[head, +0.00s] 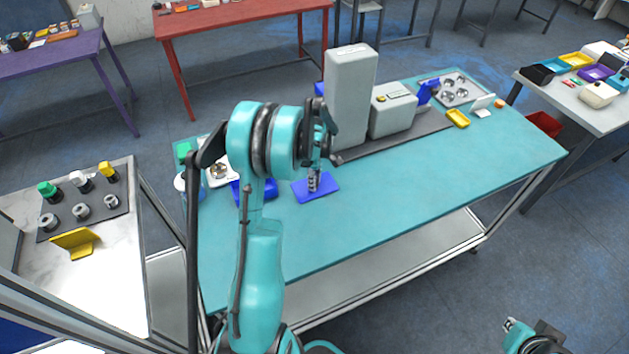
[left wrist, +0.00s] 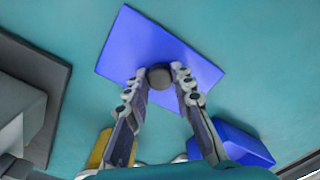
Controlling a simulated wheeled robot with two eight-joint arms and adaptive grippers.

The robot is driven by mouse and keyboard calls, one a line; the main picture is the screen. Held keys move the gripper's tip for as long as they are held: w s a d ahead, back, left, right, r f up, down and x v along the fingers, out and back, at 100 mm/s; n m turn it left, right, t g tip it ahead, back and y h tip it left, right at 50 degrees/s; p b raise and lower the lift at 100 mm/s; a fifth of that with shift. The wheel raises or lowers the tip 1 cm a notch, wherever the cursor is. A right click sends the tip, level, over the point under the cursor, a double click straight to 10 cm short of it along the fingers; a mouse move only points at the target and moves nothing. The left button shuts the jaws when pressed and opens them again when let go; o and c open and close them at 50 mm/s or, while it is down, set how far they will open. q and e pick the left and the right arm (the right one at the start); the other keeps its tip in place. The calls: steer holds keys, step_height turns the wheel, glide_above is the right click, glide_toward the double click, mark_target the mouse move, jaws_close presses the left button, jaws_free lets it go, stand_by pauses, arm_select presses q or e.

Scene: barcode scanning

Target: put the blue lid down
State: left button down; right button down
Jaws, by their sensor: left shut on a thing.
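The blue lid (head: 326,190) is a flat blue rectangle at the left part of the teal table, left of the tall grey box. In the left wrist view the lid (left wrist: 150,45) has a dark round knob (left wrist: 160,76) at its middle. My left gripper (head: 313,184) points down over the lid. In the left wrist view the fingertips of my left gripper (left wrist: 157,77) are shut on the knob, one on each side. I cannot tell whether the lid touches the table or hangs just above it.
A tall grey box (head: 350,95) and a lower grey box (head: 392,113) stand on a dark base (head: 425,132) behind. A blue container (left wrist: 240,145) is close to the lid. The teal table's front and right (head: 420,195) are clear. A side table (head: 120,235) stands left.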

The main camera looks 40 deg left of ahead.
arm_select(q)
steer(key=shift+f, duration=0.15)
steer(key=c, duration=1.3)
jaws_free()
